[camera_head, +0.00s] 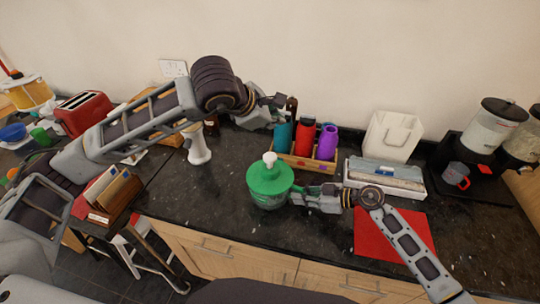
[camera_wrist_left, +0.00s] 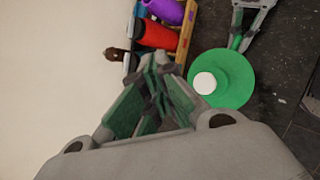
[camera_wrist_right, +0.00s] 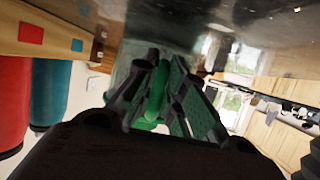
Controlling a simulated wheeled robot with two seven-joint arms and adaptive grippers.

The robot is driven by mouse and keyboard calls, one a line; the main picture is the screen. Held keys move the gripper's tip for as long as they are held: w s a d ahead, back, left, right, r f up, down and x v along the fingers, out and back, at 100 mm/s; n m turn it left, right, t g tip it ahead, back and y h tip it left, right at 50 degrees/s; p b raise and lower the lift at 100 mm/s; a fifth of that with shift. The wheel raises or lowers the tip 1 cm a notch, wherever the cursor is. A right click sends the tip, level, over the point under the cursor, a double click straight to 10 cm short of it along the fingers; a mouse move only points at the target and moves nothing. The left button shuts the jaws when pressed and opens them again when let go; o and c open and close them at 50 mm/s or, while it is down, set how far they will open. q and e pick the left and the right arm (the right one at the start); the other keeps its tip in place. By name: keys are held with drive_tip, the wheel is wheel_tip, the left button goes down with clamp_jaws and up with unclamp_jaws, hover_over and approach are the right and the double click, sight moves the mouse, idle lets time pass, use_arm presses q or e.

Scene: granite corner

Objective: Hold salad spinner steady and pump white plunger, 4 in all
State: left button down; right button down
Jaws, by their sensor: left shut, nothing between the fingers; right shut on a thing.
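The salad spinner (camera_head: 285,179) stands upright on the dark counter, with a green lid and a see-through bowl below. Its white plunger (camera_head: 269,159) sticks up from the lid's centre. The lid and plunger also show in the left wrist view, the plunger (camera_wrist_left: 204,83) as a white disc. My left gripper (camera_head: 279,101) is shut and empty, above and behind the spinner, apart from the plunger. My right gripper (camera_head: 294,196) is shut on the spinner's right side, just below the lid. In the right wrist view its fingers (camera_wrist_right: 158,78) close around a green part; the exact contact is partly hidden.
A wooden crate (camera_head: 301,160) with teal, red and purple bottles stands close behind the spinner. A white carrier (camera_head: 392,136), a box (camera_head: 386,175) and a red mat (camera_head: 393,231) lie to the right. A white pepper-mill-like object (camera_head: 197,146) stands left.

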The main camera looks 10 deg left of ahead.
sight(274, 156)
use_arm(q)
drive_tip(key=shift+f, duration=4.35)
drive_tip(key=shift+s+f, duration=0.1)
drive_tip(key=shift+f, duration=1.85)
idle(1.7)
